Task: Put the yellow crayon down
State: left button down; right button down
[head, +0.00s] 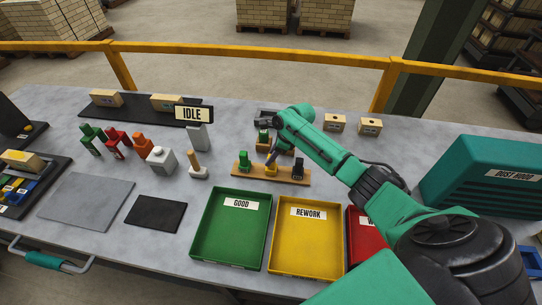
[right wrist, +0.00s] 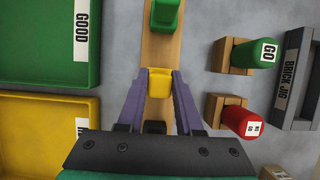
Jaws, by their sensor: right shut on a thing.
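My right gripper (head: 270,160) is over the middle of a long wooden rack (head: 287,178). Its purple fingers are shut on the yellow crayon (head: 271,170), which also shows between the fingertips in the right wrist view (right wrist: 159,83). The crayon is at the rack, between a green crayon (head: 244,160) and a black crayon (head: 298,169). The green one (right wrist: 165,13) and the black one (right wrist: 154,127) line up with it in the right wrist view. The crayon's lower end is hidden, so I cannot tell whether it rests in the rack. My left gripper is out of view.
The green GOOD tray (head: 228,235), yellow REWORK tray (head: 306,240) and a red tray (head: 361,232) stand in front of the rack. Green GO (right wrist: 254,53) and red (right wrist: 239,121) gauges on wooden blocks lie beside it, near the brick jig (right wrist: 294,85). The dust hood (head: 480,178) stands right.

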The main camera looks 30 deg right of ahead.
jog(key=shift+f, duration=0.1)
jog(key=c, duration=0.6)
grip_release()
jog(key=shift+w, duration=0.1)
jog(key=b+v, duration=0.1)
jog(key=v, duration=1.1)
